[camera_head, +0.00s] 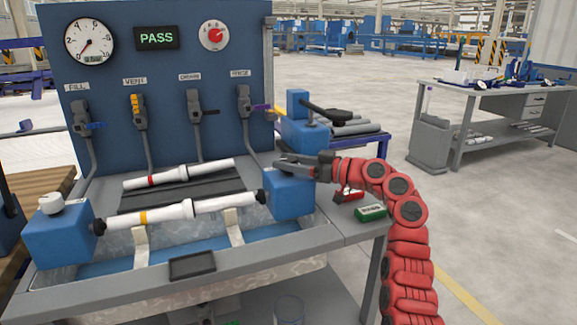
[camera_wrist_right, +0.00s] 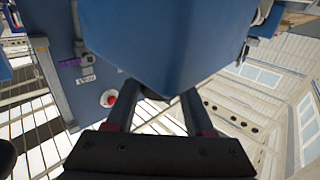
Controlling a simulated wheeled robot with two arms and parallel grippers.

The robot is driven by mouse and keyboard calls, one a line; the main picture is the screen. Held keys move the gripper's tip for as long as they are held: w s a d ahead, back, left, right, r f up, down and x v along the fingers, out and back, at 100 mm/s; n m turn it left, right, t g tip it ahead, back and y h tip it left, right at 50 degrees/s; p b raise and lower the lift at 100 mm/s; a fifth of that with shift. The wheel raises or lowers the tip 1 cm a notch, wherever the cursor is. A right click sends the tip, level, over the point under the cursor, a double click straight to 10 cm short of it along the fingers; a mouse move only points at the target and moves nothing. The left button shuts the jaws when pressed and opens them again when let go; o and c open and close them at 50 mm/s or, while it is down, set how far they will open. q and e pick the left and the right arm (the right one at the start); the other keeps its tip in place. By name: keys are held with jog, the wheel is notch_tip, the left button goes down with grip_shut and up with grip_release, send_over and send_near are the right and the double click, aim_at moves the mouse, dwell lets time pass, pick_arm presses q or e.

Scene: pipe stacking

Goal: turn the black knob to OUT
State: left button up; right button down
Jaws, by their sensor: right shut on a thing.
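My right gripper (camera_head: 303,162) is at the top of the right blue block (camera_head: 290,195) of the bench fixture. Its jaws are shut on a dark part there, likely the black knob, which the fingers mostly hide in the head view. In the right wrist view the fingers (camera_wrist_right: 160,110) stand either side of a small dark piece (camera_wrist_right: 152,96) at the edge of the blue block (camera_wrist_right: 165,45). I cannot read an OUT mark or the knob's angle. A white pipe with a yellow band (camera_head: 165,214) spans between the two blue blocks. My left gripper is not in view.
Another white pipe with a red band (camera_head: 178,174) lies on a black rack behind. The blue panel (camera_head: 180,60) carries valves, gauges and a display (camera_head: 157,38) reading PASS. Green (camera_head: 371,212) and red (camera_head: 348,195) small items lie beside my right arm. Open floor lies to the right.

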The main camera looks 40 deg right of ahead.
jog(key=shift+r, duration=0.1)
jog(key=shift+c, duration=1.4)
grip_release()
jog(key=p+v, duration=0.2)
jog(key=v, duration=1.5)
jog(key=shift+p, duration=0.3)
jog(key=shift+s+d, duration=0.1)
